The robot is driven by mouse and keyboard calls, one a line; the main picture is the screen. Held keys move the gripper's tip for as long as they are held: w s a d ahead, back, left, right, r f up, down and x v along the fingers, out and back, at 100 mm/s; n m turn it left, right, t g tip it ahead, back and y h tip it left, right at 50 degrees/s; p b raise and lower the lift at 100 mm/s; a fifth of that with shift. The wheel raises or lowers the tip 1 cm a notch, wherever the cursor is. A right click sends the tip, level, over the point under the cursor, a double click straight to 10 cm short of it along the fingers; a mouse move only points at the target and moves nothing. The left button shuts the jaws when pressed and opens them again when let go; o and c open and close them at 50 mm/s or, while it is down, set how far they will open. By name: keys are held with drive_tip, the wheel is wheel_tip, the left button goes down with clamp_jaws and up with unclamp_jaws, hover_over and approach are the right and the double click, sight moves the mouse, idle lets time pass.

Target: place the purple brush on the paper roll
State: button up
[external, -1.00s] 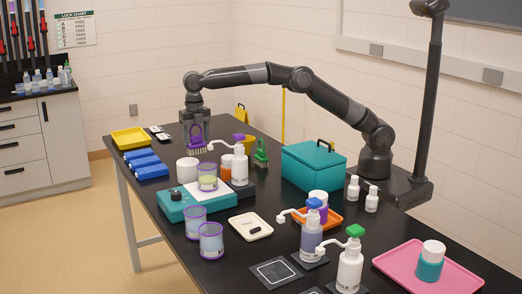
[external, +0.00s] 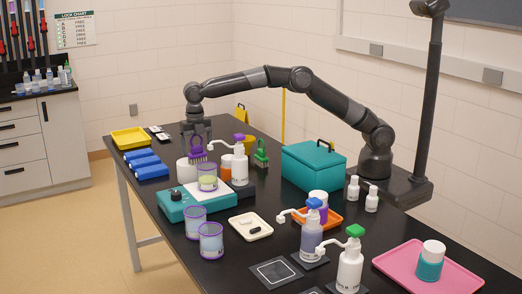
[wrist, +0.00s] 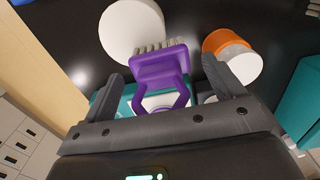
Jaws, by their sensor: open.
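The purple brush (external: 197,153) has a looped handle and pale bristles. In the wrist view the brush (wrist: 160,68) is between the two spread fingers, with gaps on both sides. The white paper roll (external: 183,168) stands on the black table; its round top shows in the wrist view (wrist: 130,28). The bristles overlap the roll's lower right edge in the wrist view; I cannot tell whether the brush rests on it. My gripper (external: 195,138) is open, pointing down around the brush's handle; its fingertips also show in the wrist view (wrist: 168,82).
An orange-and-white jar (wrist: 232,55) stands close right of the brush. A purple-topped pump bottle (external: 239,163), a beaker (external: 207,178) on a teal device (external: 173,208) and a green brush (external: 261,155) are nearby. The teal box (external: 312,168) stands to the right.

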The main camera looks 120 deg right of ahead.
wheel_tip(320, 180, up, 11)
drive_tip(key=shift+w+f, duration=0.1)
drive_tip(key=shift+r, duration=0.75)
